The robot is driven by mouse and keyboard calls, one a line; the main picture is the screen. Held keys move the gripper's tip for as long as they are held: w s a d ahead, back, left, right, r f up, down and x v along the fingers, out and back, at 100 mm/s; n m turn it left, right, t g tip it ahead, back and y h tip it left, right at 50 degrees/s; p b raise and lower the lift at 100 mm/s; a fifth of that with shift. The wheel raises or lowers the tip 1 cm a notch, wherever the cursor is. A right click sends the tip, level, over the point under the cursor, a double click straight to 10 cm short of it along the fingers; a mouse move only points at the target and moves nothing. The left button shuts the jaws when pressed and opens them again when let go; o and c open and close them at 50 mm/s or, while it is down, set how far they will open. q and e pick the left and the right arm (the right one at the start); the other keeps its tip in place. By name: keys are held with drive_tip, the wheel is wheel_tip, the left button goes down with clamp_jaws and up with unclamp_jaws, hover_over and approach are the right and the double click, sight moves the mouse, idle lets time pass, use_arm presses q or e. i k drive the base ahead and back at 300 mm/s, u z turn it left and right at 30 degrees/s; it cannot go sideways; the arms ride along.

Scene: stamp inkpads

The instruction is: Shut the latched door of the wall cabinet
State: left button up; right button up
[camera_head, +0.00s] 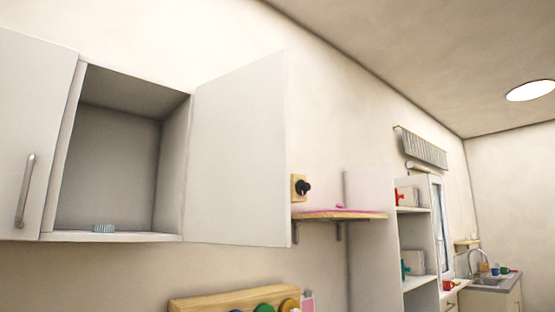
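The white wall cabinet (118,236) hangs at the left of the head view. Its right-hand door (240,150) stands wide open, hinged on the right side of the opening and swung out to the right. The left-hand door (35,130) is shut and has a vertical metal handle (25,190). No handle or latch can be made out on the open door. Neither of my grippers is in view.
A wooden wall shelf (345,215) with a pink item stands right of the open door, below a black knob on a wooden plate (301,187). A wooden rack (215,299) with coloured round pieces is below. White shelves (416,210) and a sink (487,282) are farther right.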

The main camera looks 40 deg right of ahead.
sight(238, 186)
drive_tip(key=z, duration=2)
drive_tip(key=i, duration=2.1)
drive_tip(key=u, duration=2.6)
